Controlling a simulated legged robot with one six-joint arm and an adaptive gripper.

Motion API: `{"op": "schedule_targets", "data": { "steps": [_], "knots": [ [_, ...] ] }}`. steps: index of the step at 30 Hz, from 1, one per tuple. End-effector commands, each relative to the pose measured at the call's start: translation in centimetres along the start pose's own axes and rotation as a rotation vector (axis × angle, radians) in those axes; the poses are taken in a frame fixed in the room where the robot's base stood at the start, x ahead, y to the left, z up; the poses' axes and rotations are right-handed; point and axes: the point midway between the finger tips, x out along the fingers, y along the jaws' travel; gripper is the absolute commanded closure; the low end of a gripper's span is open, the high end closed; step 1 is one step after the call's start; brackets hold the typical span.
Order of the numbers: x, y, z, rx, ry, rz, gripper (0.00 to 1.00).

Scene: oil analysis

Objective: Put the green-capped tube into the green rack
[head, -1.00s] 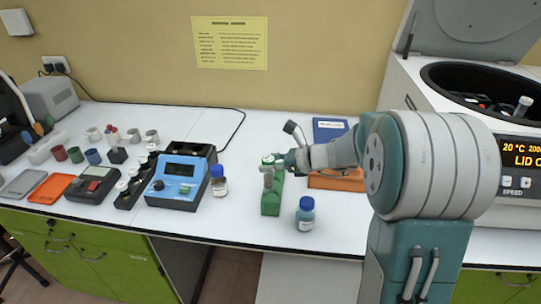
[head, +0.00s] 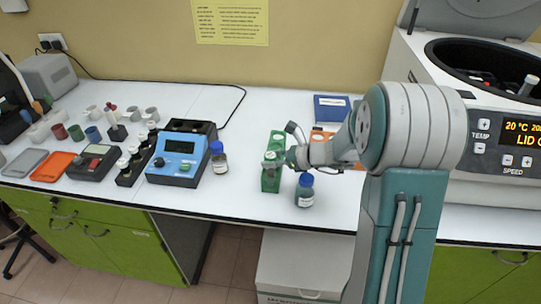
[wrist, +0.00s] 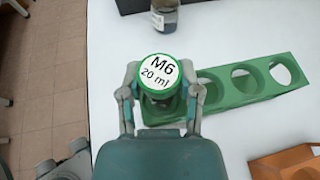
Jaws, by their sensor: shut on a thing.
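The green-capped tube (wrist: 158,73), labelled "M6 20 ml" on its white cap top, is between the fingers of my gripper (wrist: 160,97) in the wrist view. My gripper is shut on it. The green rack (wrist: 222,108) extends to the right of the tube, with empty round holes showing. The tube is over the rack's left end; its lower part is hidden, so I cannot tell how deep it sits. In the head view, my gripper (head: 287,158) is at the green rack (head: 270,182), and the tube is small there.
A blue-capped bottle (head: 305,190) stands close to the right of the rack, and another (head: 218,158) stands to its left. An orange rack (head: 320,138) and a blue box (head: 331,107) are behind. A blue meter (head: 176,158) stands left; the centrifuge (head: 480,100) is right.

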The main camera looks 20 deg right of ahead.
Motion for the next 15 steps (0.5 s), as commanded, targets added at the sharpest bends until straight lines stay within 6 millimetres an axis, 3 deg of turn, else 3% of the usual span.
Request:
{"op": "schedule_targets", "data": {
  "steps": [5, 6, 9, 15],
  "knots": [
    [0.0, 0.0, -0.01, 0.0, 0.0, 0.0, 0.96],
    [0.0, 0.0, 0.0, 0.0, 0.0, 0.0, 0.51],
    [-0.01, 0.0, 0.0, 0.0, 0.0, 0.0, 0.15],
    [-0.01, 0.0, 0.01, 0.0, 0.0, 0.0, 0.15]
  ]
}}
